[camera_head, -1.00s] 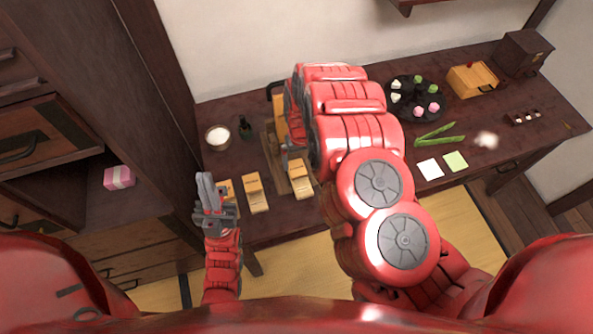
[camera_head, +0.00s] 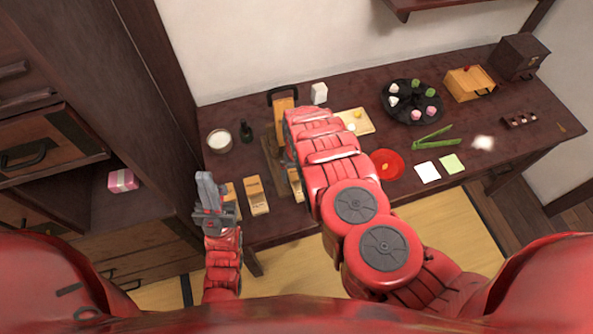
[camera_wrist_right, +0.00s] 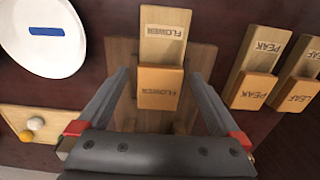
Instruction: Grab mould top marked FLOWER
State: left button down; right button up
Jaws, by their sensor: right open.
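Two wooden mould pieces marked FLOWER show in the right wrist view: a pale piece (camera_wrist_right: 165,45) and a more orange block (camera_wrist_right: 160,88) touching it. The frames do not make clear which is the top. My right gripper (camera_wrist_right: 158,78) is open, with its fingers on either side of the orange block and nothing held. In the head view, my right arm hides most of that gripper and the FLOWER pieces; part of a pale piece (camera_head: 297,186) shows.
PEAK pieces (camera_wrist_right: 252,88) and LEAF pieces (camera_wrist_right: 295,92) stand beside the FLOWER ones. A wooden board (camera_head: 270,148) lies beneath my right arm.

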jog(key=c, duration=1.4)
jog(key=shift+o, duration=0.2)
jog(key=shift+r, duration=0.1)
